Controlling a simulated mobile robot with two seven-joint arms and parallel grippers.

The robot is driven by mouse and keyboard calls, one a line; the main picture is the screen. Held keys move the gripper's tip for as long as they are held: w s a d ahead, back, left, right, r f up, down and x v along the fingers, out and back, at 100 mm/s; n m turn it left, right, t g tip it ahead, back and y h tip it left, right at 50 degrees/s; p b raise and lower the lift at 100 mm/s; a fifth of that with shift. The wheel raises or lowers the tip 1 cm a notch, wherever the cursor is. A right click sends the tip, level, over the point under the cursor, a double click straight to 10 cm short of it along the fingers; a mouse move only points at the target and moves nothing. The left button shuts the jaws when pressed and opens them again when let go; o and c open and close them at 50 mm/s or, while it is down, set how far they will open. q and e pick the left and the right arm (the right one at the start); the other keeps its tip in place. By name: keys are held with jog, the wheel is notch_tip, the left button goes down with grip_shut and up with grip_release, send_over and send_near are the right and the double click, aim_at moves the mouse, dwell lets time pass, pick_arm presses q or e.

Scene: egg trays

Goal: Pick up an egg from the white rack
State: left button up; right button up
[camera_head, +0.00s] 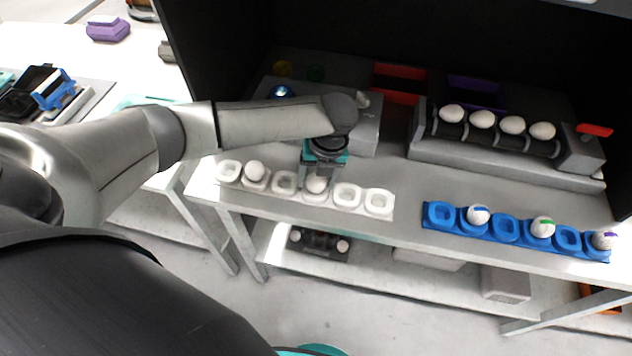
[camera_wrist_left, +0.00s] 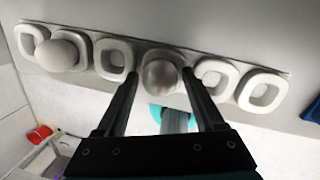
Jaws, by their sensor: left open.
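The white rack (camera_head: 270,192) lies along the front edge of the table and has a row of square cups; it also shows in the left wrist view (camera_wrist_left: 210,58). One egg (camera_head: 254,171) sits in a cup near its left end, and in the left wrist view this egg (camera_wrist_left: 62,55) is at the upper left. Another egg (camera_head: 317,184) sits in a middle cup, and the left wrist view shows it (camera_wrist_left: 160,76) between the fingertips. My left gripper (camera_wrist_left: 160,84) is open, with one finger on each side of this middle egg. Whether the fingers touch it cannot be told. My right gripper is out of view.
A blue rack (camera_head: 504,229) with several colour-marked eggs stands to the right. Behind it, a grey roller unit (camera_head: 480,158) holds a row of white eggs. A dark wall (camera_head: 470,40) closes off the back. Bare tabletop lies between the two racks.

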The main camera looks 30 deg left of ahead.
pick_arm(q)
jog(key=c, duration=0.5)
jog(key=shift+r, duration=0.1)
